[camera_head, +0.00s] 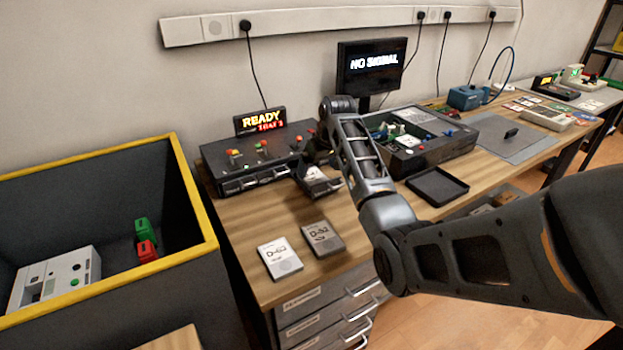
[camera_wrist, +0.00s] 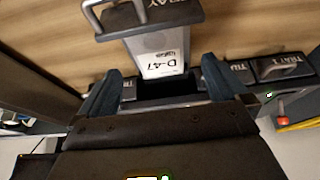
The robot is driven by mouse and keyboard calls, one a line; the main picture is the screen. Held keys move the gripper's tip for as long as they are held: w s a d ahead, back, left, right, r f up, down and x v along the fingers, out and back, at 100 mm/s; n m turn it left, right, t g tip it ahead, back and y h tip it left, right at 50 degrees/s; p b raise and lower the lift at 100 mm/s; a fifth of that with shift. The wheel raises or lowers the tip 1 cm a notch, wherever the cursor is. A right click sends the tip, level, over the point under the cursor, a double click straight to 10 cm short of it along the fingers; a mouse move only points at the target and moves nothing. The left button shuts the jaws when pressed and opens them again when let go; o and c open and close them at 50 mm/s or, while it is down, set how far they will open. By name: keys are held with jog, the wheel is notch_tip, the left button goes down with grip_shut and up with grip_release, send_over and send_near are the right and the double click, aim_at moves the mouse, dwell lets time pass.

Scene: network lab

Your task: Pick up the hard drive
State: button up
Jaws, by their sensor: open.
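A pale hard drive labelled D-47 (camera_wrist: 162,62) lies in a pulled-out tray (camera_wrist: 150,18) of the dark drive unit, in the wrist view. The same open tray (camera_head: 318,187) shows in the head view below my arm's end. My gripper (camera_wrist: 158,84) is open, with one finger on each side of the drive and nothing held. I cannot tell whether the fingers touch the drive. Two more drives lie flat on the bench, a lighter one (camera_head: 279,258) and a greyer one (camera_head: 323,239).
The dark drive unit (camera_head: 262,180) has several trays and carries coloured knobs and a READY sign (camera_head: 260,121). A black empty tray (camera_head: 437,186) and a box of parts (camera_head: 432,155) stand right of my arm. A yellow-rimmed bin (camera_head: 193,200) stands left of the bench.

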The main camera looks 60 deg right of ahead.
aim_at(314, 177)
jog(key=shift+x, duration=2.3)
jog(key=shift+d+r, duration=0.1)
jog(key=shift+c, duration=0.4)
jog(key=c, duration=1)
jog(key=shift+c, duration=0.6)
jog(key=shift+r, duration=0.1)
